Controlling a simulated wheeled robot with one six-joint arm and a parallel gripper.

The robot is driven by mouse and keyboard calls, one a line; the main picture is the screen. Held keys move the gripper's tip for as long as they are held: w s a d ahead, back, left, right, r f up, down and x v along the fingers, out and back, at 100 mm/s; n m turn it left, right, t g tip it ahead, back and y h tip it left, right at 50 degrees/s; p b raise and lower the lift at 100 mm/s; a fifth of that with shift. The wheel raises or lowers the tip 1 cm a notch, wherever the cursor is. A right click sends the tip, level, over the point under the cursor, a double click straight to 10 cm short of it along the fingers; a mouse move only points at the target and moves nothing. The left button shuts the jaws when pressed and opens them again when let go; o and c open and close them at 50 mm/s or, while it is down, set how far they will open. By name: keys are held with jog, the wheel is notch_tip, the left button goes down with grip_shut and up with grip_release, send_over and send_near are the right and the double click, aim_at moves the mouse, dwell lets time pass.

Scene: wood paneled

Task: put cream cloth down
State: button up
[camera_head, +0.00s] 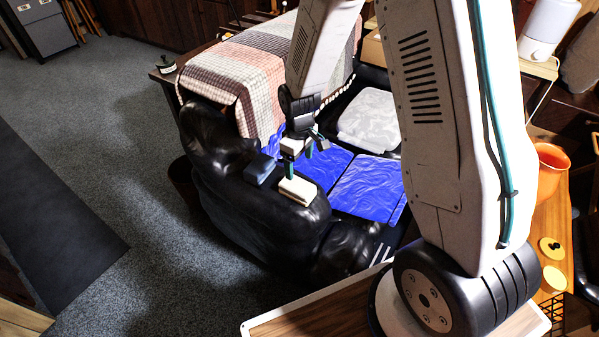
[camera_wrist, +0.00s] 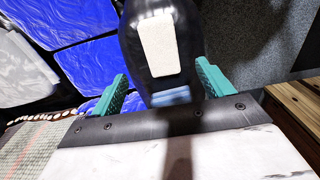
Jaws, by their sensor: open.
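The cream cloth (camera_head: 298,190) is a small folded pad lying flat on the black sofa's armrest (camera_head: 262,205). It also shows in the wrist view (camera_wrist: 158,45), on the dark armrest beyond the fingers. A folded blue cloth (camera_head: 260,169) lies beside it on the same armrest; its edge shows in the wrist view (camera_wrist: 172,96) between the fingers. My gripper (camera_head: 299,160) is above the armrest near the cream cloth. In the wrist view its teal fingers (camera_wrist: 162,84) are spread apart with nothing held between them. The cream cloth is apart from both fingers.
Bright blue cushions (camera_head: 367,187) cover the sofa seat, with a folded grey-white cloth (camera_head: 369,120) behind. A checked blanket (camera_head: 235,75) drapes over the sofa back. An orange pot (camera_head: 550,170) stands on a wooden surface at right. Grey carpet (camera_head: 120,150) is open at left.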

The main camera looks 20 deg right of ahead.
jog(key=s+d+r+m, duration=0.1)
jog(key=s+r, duration=0.3)
jog(key=r, duration=0.6)
jog(key=s+d+r+m, duration=0.15)
jog(key=s+r, duration=0.25)
jog(key=r, duration=0.5)
jog(key=s+r+m, duration=0.2)
jog(key=s+r, duration=0.3)
jog(key=s, duration=0.5)
jog(key=s+r+m+t, duration=0.1)
jog(key=s+r+m, duration=0.1)
jog(key=s+r, duration=0.4)
jog(key=s, duration=0.3)
jog(key=shift+s+d, duration=0.2)
jog(key=shift+s, duration=0.15)
jog(key=shift+o, duration=0.5)
jog(key=shift+r, duration=0.1)
